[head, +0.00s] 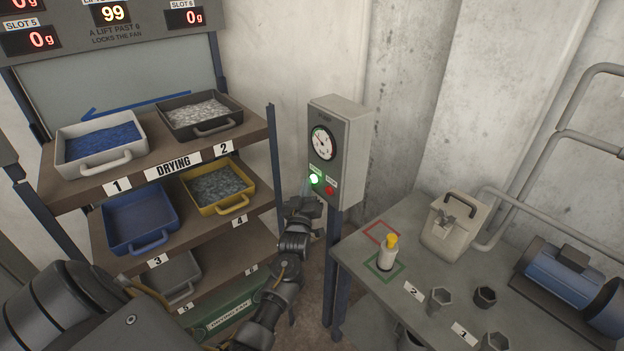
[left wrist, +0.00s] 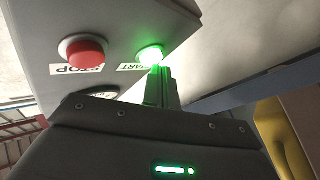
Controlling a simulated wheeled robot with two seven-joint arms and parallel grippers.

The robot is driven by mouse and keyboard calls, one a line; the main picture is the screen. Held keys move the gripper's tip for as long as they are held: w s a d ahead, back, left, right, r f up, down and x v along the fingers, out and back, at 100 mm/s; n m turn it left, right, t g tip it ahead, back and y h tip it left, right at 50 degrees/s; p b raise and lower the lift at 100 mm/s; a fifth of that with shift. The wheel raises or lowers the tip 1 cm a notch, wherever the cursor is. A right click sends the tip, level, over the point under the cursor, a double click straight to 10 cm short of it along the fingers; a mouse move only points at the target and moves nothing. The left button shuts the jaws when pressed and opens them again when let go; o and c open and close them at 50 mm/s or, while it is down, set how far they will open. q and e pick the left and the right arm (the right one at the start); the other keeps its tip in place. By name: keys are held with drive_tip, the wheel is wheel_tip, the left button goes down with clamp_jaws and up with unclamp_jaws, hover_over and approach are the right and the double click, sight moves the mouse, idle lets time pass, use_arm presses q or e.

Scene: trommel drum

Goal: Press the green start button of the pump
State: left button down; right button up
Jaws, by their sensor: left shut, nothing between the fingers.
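The green start button (head: 313,179) is lit and glows on the front of the grey pump control box (head: 352,150). In the left wrist view the glowing green button (left wrist: 150,55) sits above a label that ends in "ART". My left gripper (head: 308,194) is shut and empty, just below the button. In the left wrist view its fingertips (left wrist: 160,72) reach the button's lower edge; I cannot tell whether they touch it. The red button (head: 329,190) is beside it, and its label reads STOP in the left wrist view (left wrist: 83,49). My right gripper is not in view.
A pressure gauge (head: 322,143) is above the buttons. A shelf rack (head: 160,175) with several trays stands at the left. A grey table (head: 360,268) at the right holds a yellow-capped bottle (head: 388,254), a beige container (head: 452,228) and a blue motor (head: 565,282).

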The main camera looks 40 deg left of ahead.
use_arm(q)
drive_tip(key=shift+s+a, duration=0.2)
drive_tip(key=shift+s, duration=0.4)
drive_tip(key=shift+p, duration=0.3)
drive_tip(key=s+p, duration=0.1)
drive_tip(key=s, duration=0.1)
drive_tip(key=s+a+p, duration=0.1)
drive_tip(key=s, duration=0.1)
drive_tip(key=shift+s+a, duration=0.2)
drive_tip(key=shift+s, duration=0.15)
idle(0.3)
